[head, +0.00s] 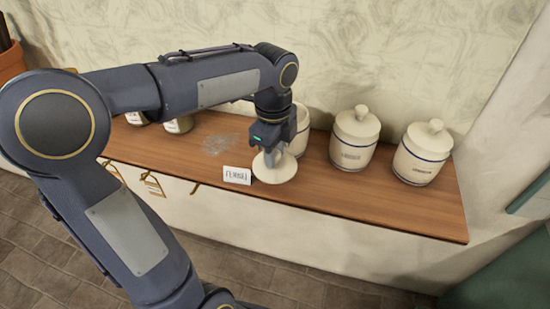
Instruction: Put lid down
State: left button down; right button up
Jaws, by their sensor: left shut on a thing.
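My left gripper (270,152) points down over the wooden shelf and is shut on a cream lid (285,172). The lid is low over the shelf's front part, just right of a small white label card (237,175). I cannot tell whether it touches the wood. A cream jar (301,128) without a lid stands right behind the gripper, partly hidden by my left arm. My right gripper is not in view.
Two lidded cream jars stand to the right, one at the middle right (355,140) and one near the shelf's right end (423,153). Small jars (179,125) stand at the left, behind my arm. The wooden shelf (350,193) is bare along its front right.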

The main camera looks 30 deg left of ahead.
pick_arm(q)
notch_tip(320, 180, down, 3)
jog(key=shift+r, duration=0.15)
jog(key=shift+w+p, duration=0.15)
jog(key=shift+p, duration=0.25)
jog(key=shift+f, duration=0.25)
jog(key=shift+f, duration=0.15)
jog(key=c, duration=1.1)
grip_release()
jog(key=shift+c, duration=0.2)
